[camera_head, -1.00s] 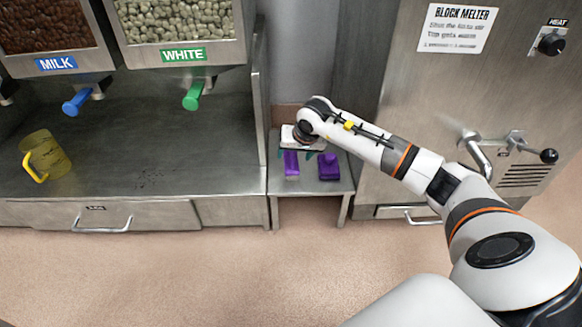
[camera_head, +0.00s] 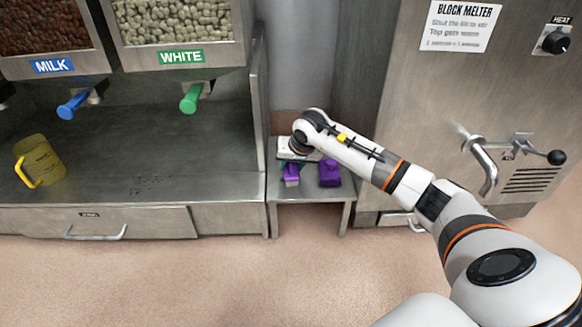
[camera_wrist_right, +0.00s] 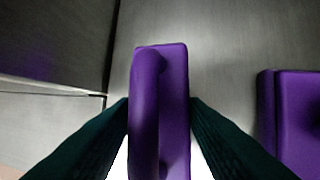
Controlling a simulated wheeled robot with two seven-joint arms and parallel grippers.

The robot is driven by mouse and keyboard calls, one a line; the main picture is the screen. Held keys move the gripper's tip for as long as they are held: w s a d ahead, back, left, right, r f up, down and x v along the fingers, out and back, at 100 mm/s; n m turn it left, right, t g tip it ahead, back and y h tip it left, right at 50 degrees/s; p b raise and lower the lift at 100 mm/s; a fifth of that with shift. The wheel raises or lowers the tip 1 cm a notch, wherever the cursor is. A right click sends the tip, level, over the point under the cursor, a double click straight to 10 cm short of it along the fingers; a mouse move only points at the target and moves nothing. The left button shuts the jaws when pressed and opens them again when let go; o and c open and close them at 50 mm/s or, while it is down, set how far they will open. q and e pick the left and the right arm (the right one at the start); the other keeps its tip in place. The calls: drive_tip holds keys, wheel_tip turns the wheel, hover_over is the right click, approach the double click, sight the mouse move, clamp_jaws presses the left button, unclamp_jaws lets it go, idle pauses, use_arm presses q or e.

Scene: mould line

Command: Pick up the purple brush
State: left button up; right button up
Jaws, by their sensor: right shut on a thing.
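The purple brush (camera_head: 291,175) is on the small metal side table, and its near end shows below my gripper in the head view. In the right wrist view the brush (camera_wrist_right: 174,100) stands between the two dark green fingers, its rounded handle towards the camera. My right gripper (camera_head: 292,163) is over the brush and shut on it; the gripper (camera_wrist_right: 160,115) has a finger against each side. The brush's underside is hidden, so I cannot tell if it is lifted. My left gripper is not in view.
A second purple object (camera_head: 329,173) sits close to the right on the side table (camera_head: 312,190); it also shows in the wrist view (camera_wrist_right: 298,120). A steel counter with a yellow jug (camera_head: 40,160) is to the left. The block melter (camera_head: 450,95) stands right.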

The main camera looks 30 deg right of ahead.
wheel_tip(320, 180, up, 9)
drive_tip(key=p, duration=0.6)
drive_tip(key=shift+f, duration=0.1)
drive_tip(key=shift+r+p, duration=0.3)
drive_tip(key=shift+r, duration=0.35)
